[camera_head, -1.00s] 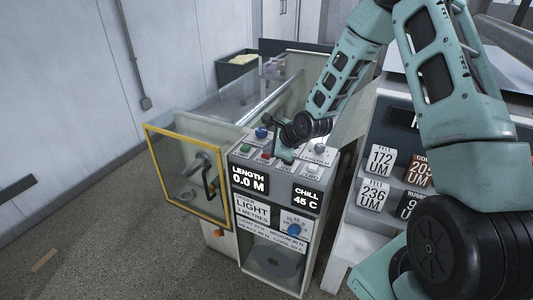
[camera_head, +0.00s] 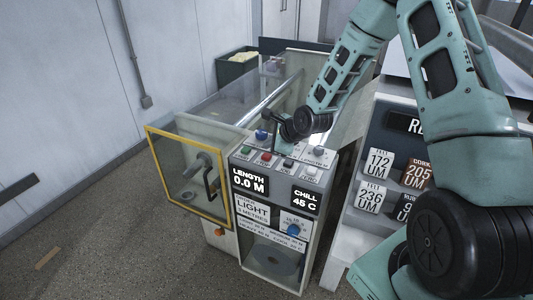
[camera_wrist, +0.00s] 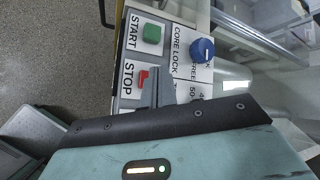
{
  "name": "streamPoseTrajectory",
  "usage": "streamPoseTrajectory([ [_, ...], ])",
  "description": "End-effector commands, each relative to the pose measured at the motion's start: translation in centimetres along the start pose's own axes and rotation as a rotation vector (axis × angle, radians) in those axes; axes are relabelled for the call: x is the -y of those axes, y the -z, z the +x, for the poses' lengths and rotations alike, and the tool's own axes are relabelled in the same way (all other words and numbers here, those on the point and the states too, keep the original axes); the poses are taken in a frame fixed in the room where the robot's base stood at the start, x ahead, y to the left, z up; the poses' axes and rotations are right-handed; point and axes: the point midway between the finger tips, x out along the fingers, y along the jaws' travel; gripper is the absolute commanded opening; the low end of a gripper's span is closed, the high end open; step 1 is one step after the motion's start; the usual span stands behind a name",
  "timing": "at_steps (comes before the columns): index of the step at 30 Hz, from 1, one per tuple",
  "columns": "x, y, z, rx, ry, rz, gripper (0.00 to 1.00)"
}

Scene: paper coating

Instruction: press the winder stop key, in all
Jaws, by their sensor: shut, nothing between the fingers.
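The winder's stop key is a red button (camera_head: 266,157) on the sloped top of the console, between a green start key (camera_head: 246,149) and a dark key (camera_head: 287,163). My gripper (camera_head: 276,148) is shut and empty, pointing down just behind the red key. In the wrist view, the red key (camera_wrist: 143,77) beside the printed word STOP is partly hidden by my closed fingers (camera_wrist: 157,74). The green key (camera_wrist: 152,34) beside START is clear. Whether the fingertips touch the panel, I cannot tell.
A blue knob (camera_head: 261,134) stands close behind the keys, and also shows in the wrist view (camera_wrist: 202,50). The console display (camera_head: 250,182) reads LENGTH 0.0 M. A yellow-framed guard (camera_head: 148,150) stands at left, a rack of labelled tiles (camera_head: 372,197) at right.

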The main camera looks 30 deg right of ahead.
Motion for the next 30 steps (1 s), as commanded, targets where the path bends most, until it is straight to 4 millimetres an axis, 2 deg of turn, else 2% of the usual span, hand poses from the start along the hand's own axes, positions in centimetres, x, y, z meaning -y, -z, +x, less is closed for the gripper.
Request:
streamPoseTrajectory([
  [1,0.5,-0.5,-0.7,0.000,0.000,0.001,0.00],
  [11,2.0,-2.0,-2.8,0.000,0.000,0.002,0.00],
  [30,2.0,-1.9,-2.7,0.000,0.000,0.000,0.00],
])
